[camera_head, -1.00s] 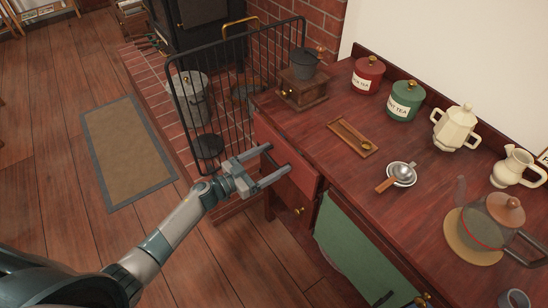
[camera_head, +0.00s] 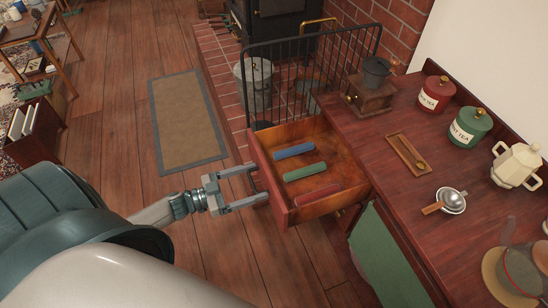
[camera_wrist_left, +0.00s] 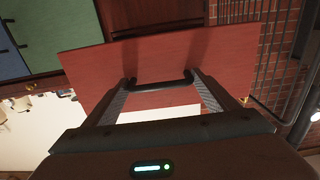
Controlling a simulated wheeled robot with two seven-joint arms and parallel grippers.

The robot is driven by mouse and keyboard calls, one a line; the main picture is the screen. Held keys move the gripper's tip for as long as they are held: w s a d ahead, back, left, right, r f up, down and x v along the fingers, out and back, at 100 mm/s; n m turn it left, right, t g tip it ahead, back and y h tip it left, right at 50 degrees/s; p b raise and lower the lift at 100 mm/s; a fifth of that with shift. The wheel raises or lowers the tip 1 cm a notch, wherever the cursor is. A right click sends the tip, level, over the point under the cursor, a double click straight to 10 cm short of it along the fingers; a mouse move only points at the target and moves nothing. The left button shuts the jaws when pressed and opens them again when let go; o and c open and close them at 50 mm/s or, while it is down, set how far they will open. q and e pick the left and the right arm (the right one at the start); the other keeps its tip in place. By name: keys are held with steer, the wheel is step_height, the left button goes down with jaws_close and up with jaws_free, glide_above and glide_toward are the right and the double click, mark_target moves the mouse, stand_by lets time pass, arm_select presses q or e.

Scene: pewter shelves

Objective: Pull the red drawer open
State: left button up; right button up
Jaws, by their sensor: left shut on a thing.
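The red drawer (camera_head: 266,167) stands pulled out from the dark red wooden counter, its inside showing from above. In it lie a blue bar (camera_head: 294,151), a green bar (camera_head: 305,171) and a red bar (camera_head: 317,195). My left gripper (camera_head: 257,184) is at the drawer's front, shut on its dark handle (camera_wrist_left: 160,85). In the left wrist view the handle lies between the two fingers, against the red front panel (camera_wrist_left: 230,62). My right gripper is not in view.
On the counter (camera_head: 400,205) stand a grinder (camera_head: 371,98), a red canister (camera_head: 436,95), a green canister (camera_head: 469,127) and a cream pot (camera_head: 515,165). A black fire guard (camera_head: 318,62) stands just behind the drawer. Open wooden floor lies to the left.

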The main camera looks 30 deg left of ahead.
arm_select(q)
steer(key=shift+v, duration=2.3)
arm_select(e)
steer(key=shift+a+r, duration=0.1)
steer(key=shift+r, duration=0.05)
arm_select(q)
steer(key=o, duration=1.5)
steer(key=b+v, duration=0.4)
steer(key=v, duration=1.3)
steer(key=shift+a, duration=0.2)
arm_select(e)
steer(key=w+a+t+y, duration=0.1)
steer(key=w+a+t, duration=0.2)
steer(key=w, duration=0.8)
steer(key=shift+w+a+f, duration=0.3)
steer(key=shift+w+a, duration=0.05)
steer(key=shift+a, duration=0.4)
